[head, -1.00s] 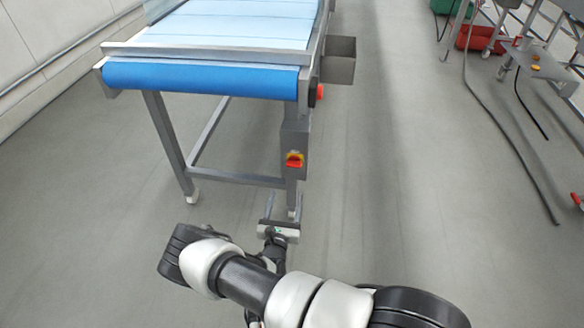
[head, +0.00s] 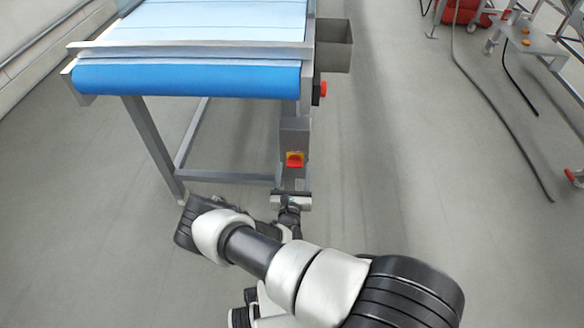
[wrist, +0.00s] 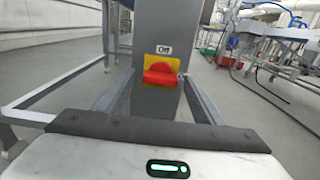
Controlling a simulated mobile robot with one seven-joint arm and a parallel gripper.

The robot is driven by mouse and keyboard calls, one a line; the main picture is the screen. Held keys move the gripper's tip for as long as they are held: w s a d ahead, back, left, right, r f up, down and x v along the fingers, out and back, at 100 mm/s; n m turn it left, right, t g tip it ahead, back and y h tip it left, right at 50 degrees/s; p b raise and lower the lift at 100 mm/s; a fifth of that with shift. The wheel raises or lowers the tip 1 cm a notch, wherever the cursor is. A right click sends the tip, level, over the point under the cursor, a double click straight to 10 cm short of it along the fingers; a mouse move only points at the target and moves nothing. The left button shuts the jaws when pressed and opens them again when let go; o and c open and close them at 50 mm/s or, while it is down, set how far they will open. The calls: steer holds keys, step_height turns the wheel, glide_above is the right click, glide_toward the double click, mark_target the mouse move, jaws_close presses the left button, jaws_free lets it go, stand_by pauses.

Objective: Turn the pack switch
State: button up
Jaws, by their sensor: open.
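The pack switch (head: 295,160) is a red rotary knob on a yellow plate, low on a grey box (head: 294,131) at the conveyor's front leg. In the wrist view the red knob (wrist: 160,74) is ahead, with a label reading "Off" above it. My gripper (head: 291,190) is just below and in front of the switch in the head view. Its two fingers (wrist: 158,100) reach forward on either side of the knob in the wrist view, open, with nothing between them that I can see held. Whether the fingertips are level with the knob is unclear.
The conveyor (head: 190,78) with its blue roller stands above and behind. A red button (head: 323,89) and a grey bin (head: 333,46) are on its right side. A black hose (head: 490,100) lies on the floor at right. The floor between is clear.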

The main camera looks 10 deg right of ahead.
steer(key=shift+c, duration=0.3)
steer(key=c, duration=1)
steer(key=shift+n, duration=2.9)
steer(key=o, duration=1.1)
steer(key=shift+c, duration=0.2)
